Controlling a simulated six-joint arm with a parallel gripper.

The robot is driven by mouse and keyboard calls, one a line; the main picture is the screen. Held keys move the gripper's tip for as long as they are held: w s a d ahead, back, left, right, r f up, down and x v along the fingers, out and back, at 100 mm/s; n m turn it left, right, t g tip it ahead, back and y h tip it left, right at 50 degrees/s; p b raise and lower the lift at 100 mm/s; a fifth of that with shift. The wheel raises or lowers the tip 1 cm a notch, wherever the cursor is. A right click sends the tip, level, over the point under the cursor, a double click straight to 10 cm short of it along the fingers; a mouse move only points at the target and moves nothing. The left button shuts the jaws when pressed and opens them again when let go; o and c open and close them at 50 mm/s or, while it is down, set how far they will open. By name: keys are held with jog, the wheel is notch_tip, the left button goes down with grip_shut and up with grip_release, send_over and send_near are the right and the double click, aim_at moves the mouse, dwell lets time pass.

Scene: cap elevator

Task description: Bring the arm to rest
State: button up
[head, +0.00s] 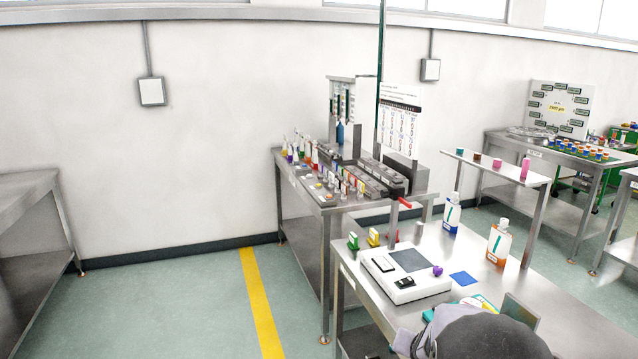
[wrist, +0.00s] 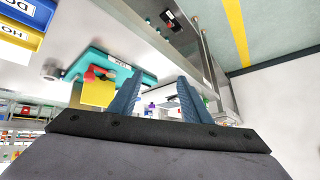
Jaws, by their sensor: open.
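My gripper (wrist: 158,92) shows in the wrist view with its two blue-grey fingers spread apart. No object is held between the fingers. In the head view, a dark rounded part of my arm (head: 485,338) shows at the bottom edge, over the near part of the front steel table (head: 560,312); the fingertips cannot be made out there. In the wrist view, a teal tray (wrist: 146,76) with a yellow block (wrist: 97,94) and red pieces appears beyond the left finger. I cannot tell whether the finger touches it.
A white device (head: 405,287), a purple cap (head: 437,270) and two bottles, one blue-labelled (head: 452,212) and one orange (head: 498,241), stand on the front table. A crowded bench (head: 300,180) stands behind. Open floor lies left, with a yellow stripe (head: 262,300).

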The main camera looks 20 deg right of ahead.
jog(key=s+a+f+n+g+y, duration=0.1)
jog(key=s+a+n+y, duration=0.15)
jog(key=a, duration=0.95)
jog(key=s+a+f+n+g+y+p, duration=0.1)
jog(key=s+a+n+g, duration=0.4)
jog(key=s+a, duration=1)
jog(key=shift+a+f+n+g+y, duration=0.15)
jog(key=shift+f+n+g+y, duration=0.3)
jog(key=shift+n+y, duration=0.45)
